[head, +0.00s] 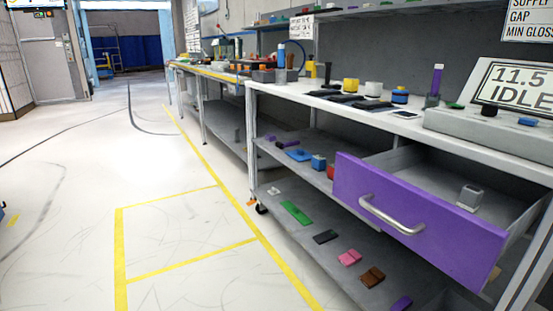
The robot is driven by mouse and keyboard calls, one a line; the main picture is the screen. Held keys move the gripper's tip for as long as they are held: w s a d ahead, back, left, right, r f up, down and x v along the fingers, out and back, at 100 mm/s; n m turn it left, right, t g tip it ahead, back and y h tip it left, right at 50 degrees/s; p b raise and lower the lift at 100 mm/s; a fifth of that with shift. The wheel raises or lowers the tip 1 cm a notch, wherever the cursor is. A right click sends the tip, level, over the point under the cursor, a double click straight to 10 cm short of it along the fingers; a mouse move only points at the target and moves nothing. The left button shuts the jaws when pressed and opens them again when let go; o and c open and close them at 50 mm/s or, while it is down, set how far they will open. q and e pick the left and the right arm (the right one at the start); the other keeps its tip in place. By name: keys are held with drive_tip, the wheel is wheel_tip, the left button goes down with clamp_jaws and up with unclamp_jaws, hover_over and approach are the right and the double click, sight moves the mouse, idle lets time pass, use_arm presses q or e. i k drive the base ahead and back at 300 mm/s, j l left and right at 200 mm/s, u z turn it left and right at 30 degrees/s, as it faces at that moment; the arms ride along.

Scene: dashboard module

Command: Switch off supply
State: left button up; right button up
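A grey supply box (465,124) sits on the white bench top at the right. A tilted display (515,87) behind it reads "11.5" and "IDLE" and is cut off by the right edge. On the box top are a green piece (455,105), a black knob (489,109) and a blue piece (528,122). Which of these is the supply's switch, and its position, I cannot tell. Neither of my grippers is in view.
A purple drawer (415,212) with a metal handle (392,216) stands open below the bench, with a small grey object (470,197) inside. Yellow (351,85) and white (374,88) cylinders stand on the bench (300,90). Marked floor (180,240) at left is clear.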

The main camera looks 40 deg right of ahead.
sight(448, 104)
drive_tip(key=z, duration=2.65)
